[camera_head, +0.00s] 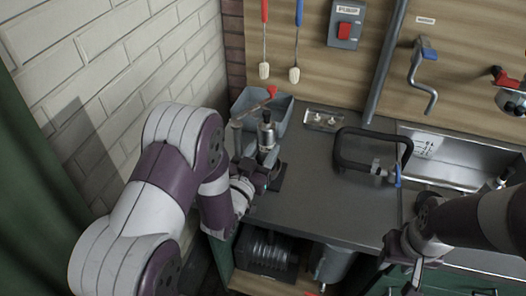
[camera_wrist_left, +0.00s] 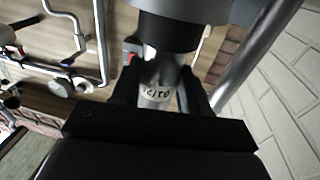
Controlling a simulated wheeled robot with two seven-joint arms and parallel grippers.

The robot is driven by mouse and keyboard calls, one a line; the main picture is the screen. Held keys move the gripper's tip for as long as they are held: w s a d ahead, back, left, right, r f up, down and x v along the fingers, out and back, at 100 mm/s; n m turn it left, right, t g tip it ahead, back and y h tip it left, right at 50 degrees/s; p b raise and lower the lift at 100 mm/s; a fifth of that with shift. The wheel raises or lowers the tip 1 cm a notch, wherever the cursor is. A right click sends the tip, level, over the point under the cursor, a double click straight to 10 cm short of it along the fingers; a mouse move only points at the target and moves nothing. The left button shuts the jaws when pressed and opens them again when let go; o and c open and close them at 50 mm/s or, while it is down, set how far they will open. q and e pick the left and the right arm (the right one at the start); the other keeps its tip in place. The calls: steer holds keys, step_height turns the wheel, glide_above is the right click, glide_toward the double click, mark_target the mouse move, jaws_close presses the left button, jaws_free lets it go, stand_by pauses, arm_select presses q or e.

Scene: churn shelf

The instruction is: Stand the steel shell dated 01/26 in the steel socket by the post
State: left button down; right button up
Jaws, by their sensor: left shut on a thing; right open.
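My left gripper (camera_head: 262,170) is shut on a steel shell (camera_head: 267,135) at the left end of the grey counter. In the left wrist view the shell (camera_wrist_left: 157,75) sits between the two dark fingers. It carries a pale label whose characters appear inverted; I cannot read the date surely. A wide dark collar covers the part of the shell beyond the fingers. An upright grey post (camera_head: 238,138) stands just left of the shell. A socket under the shell is hidden by my gripper and arm. My right gripper (camera_head: 408,280) is open and empty, low at the right.
A grey-blue bin (camera_head: 284,115) stands behind the shell. A small tray (camera_head: 325,121) with metal pieces lies behind the middle of the counter (camera_head: 305,190), which is largely clear. A black bent handle (camera_head: 345,150) and a sink (camera_head: 445,160) are at right.

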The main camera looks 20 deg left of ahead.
arm_select(q)
steer(key=shift+s+f, duration=0.3)
steer(key=shift+f, duration=0.2)
steer(key=c, duration=0.6)
jaws_free()
steer(key=shift+f, duration=0.15)
steer(key=shift+o, duration=0.2)
steer(key=shift+f, duration=0.1)
steer(key=shift+d+r+p, duration=0.1)
steer(key=shift+r+p, duration=0.3)
steer(key=shift+r, duration=0.15)
steer(key=shift+s+f, duration=0.1)
steer(key=shift+f, duration=0.15)
steer(key=b+v, duration=0.1)
steer(key=v, duration=1)
steer(key=shift+r, duration=0.6)
